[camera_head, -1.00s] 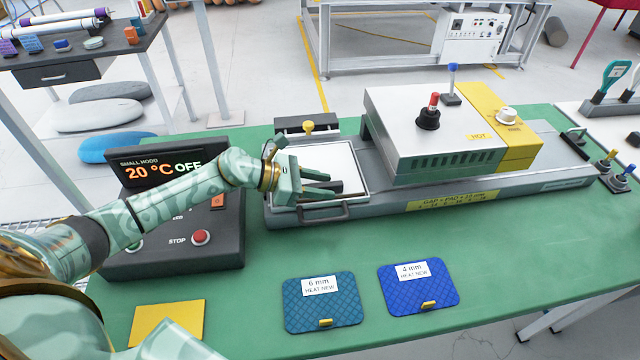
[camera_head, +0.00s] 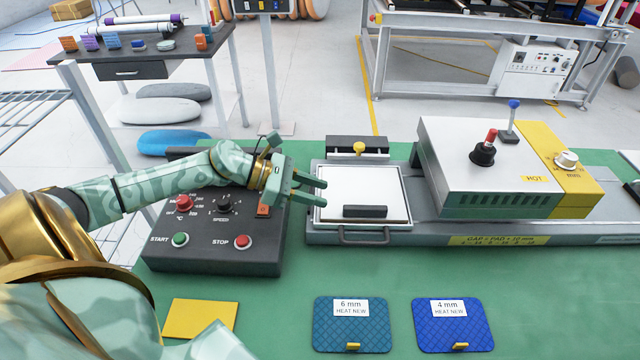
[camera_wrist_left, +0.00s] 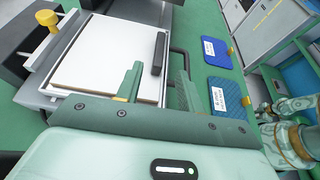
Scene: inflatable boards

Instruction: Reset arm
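My left gripper (camera_head: 318,187) is above the left edge of the white tray plate (camera_head: 340,190), left of the black bar handle (camera_head: 365,211) on that plate. Its two fingers are spread apart with nothing between them. In the left wrist view the open fingers (camera_wrist_left: 158,88) show in front of the white plate (camera_wrist_left: 105,60) and its black bar (camera_wrist_left: 159,54). My right gripper is not clearly seen in either view.
A control box (camera_head: 215,240) with START and STOP buttons sits under my left forearm. A white and yellow HOT press (camera_head: 480,160) stands right of the plate. Blue pads, 6 mm (camera_head: 350,326) and 4 mm (camera_head: 453,328), and a yellow square (camera_head: 200,319) lie in front.

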